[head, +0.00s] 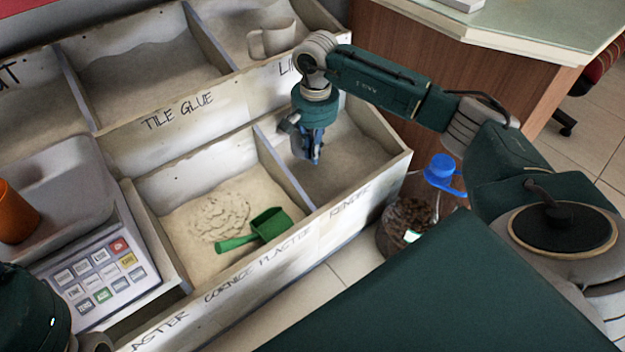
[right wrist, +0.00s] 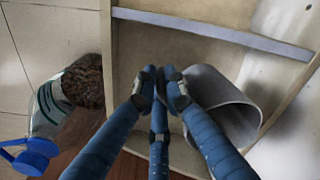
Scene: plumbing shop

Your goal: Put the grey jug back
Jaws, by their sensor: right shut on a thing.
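My right gripper (head: 308,150) points down over the right-hand front bin, marked RENDER (head: 372,188). In the right wrist view its blue fingers (right wrist: 158,95) are closed together. The grey jug (right wrist: 222,100) is right against them there, tilted, with its rounded wall showing. I take it as held; the exact grip is hidden by the fingers. In the head view I cannot make out this jug behind the gripper. Another pale grey jug (head: 272,40) sits in the upper bin at the back. My left gripper is out of the picture.
A green scoop (head: 262,228) lies in the cornice plaster bin beside a divider (head: 286,172). A scale (head: 98,262) with an orange cup (head: 15,212) is at left. A container with a blue top (head: 443,172) stands in front of the bins, right. A wooden counter (head: 440,60) is behind.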

